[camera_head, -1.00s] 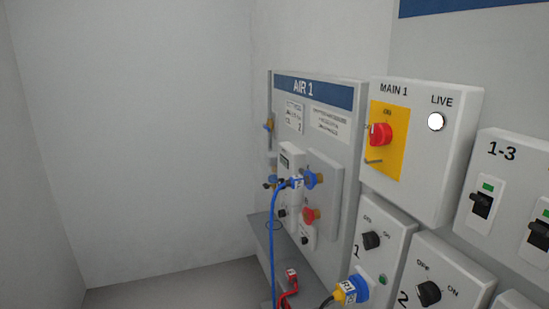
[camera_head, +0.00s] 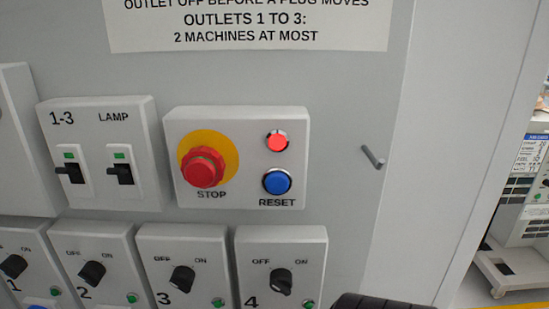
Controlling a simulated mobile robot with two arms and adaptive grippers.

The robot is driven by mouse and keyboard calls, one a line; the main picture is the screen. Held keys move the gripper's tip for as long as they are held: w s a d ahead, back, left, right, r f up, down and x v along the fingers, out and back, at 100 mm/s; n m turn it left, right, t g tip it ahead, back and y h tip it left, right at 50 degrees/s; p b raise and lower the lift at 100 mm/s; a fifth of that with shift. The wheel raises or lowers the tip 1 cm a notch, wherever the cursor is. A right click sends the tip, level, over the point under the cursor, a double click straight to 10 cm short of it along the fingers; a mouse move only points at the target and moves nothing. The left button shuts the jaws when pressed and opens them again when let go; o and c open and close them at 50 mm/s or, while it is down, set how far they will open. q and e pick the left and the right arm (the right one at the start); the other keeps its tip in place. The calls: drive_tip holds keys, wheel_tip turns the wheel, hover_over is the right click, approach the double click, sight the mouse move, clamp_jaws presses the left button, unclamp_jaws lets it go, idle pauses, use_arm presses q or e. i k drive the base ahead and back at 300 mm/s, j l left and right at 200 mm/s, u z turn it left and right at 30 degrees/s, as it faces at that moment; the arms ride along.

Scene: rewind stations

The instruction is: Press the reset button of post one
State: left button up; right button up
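The blue round RESET button (camera_head: 277,181) sits at the lower right of a pale grey box (camera_head: 240,113) on the wall panel. Above the button is a red lamp (camera_head: 276,141) that looks lit. Left of them is a red mushroom STOP knob (camera_head: 203,167) on a yellow disc. No gripper is at the button and nothing covers it. A dark ribbed shape at the bottom edge, right of middle, may be part of my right arm or gripper; no fingertips show. My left gripper is out of view.
Left of the stop box is a switch box marked 1-3 and LAMP (camera_head: 98,108). Below run several numbered OFF/ON rotary switches, including switch 4 (camera_head: 281,281). A small peg (camera_head: 373,157) sticks out at right. A wheeled machine (camera_head: 520,200) stands beyond the panel's right edge.

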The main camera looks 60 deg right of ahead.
sight(276, 183)
drive_tip(key=k+j+z, duration=0.15)
drive_tip(key=z, duration=1.4)
